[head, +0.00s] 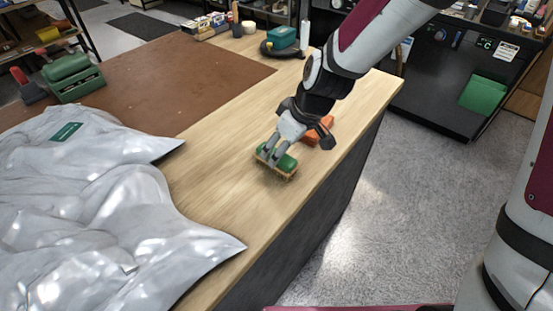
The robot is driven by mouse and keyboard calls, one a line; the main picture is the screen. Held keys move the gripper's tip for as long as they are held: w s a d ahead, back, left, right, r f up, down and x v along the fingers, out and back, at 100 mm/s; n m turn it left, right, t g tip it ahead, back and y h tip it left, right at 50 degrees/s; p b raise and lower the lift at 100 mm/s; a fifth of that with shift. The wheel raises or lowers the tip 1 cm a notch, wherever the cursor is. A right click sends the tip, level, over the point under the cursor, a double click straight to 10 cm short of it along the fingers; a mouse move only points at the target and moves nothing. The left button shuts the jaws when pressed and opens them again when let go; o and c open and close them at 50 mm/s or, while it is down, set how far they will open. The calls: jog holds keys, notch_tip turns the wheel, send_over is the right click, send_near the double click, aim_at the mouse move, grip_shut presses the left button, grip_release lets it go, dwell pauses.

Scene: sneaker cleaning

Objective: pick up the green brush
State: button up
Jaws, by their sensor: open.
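The green brush (286,162) lies on the wooden worktop, bristles down, with a green back and a tan bristle body. My gripper (270,156) is directly over it, fingers pointing down and open. The fingertips are at the brush's upper left part and hide some of its back. I cannot tell whether they touch it.
An orange object (318,131) lies just behind the brush, partly hidden by my gripper. Grey plastic bags (85,215) cover the left of the worktop (215,205). The worktop's right edge is close to the brush. A brown mat (150,85) lies behind.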

jog(key=shift+x, duration=2.5)
jog(key=shift+d+f, duration=0.1)
jog(key=shift+f, duration=0.2)
jog(key=c, duration=1.4)
jog(key=shift+r, duration=0.1)
